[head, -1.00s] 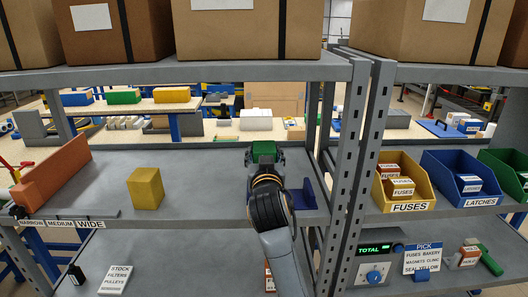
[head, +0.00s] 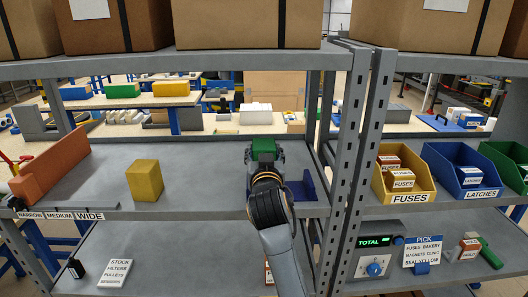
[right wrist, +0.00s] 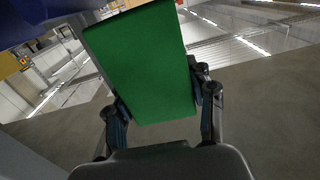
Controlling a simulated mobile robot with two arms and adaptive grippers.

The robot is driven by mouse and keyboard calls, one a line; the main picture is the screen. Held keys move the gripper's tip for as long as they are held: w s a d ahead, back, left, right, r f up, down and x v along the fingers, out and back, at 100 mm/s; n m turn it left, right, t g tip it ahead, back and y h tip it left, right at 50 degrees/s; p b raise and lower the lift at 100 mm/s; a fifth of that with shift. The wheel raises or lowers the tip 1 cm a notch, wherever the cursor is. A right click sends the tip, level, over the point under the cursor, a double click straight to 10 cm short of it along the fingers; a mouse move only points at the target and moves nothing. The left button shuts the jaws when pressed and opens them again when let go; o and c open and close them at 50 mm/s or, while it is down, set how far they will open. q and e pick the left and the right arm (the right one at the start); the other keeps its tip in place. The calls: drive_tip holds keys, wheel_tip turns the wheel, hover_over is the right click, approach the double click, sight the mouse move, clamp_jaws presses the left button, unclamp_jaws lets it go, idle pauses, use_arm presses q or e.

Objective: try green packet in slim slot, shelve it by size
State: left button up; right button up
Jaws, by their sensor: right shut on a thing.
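The green packet (head: 263,145) is held upright above the middle shelf, toward the shelf's right part. My right gripper (head: 263,160) is shut on it. In the right wrist view the packet (right wrist: 140,65) shows a broad green face between the two fingers of the gripper (right wrist: 162,108). Labels reading NARROW (head: 30,215), MEDIUM (head: 60,216) and WIDE (head: 90,216) sit on the shelf's front edge at far left, well left of the packet. The slots behind them are hard to make out. My left gripper is not in view.
An orange-brown block (head: 50,165) and a yellow block (head: 144,180) stand left on the middle shelf (head: 200,185). A blue holder (head: 307,186) is close right of my gripper, before the grey upright (head: 352,150). Boxes load the upper shelf. Shelf between yellow block and gripper is clear.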

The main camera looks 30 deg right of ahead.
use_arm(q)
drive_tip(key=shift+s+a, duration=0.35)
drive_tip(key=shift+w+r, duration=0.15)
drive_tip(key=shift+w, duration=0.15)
use_arm(e)
drive_tip(key=shift+s, duration=0.1)
drive_tip(key=shift+f, duration=2.2)
idle(0.6)
drive_tip(key=shift+r, duration=3.5)
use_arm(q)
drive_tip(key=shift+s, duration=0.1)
use_arm(e)
drive_tip(key=shift+a+f, duration=0.1)
drive_tip(key=shift+f, duration=0.05)
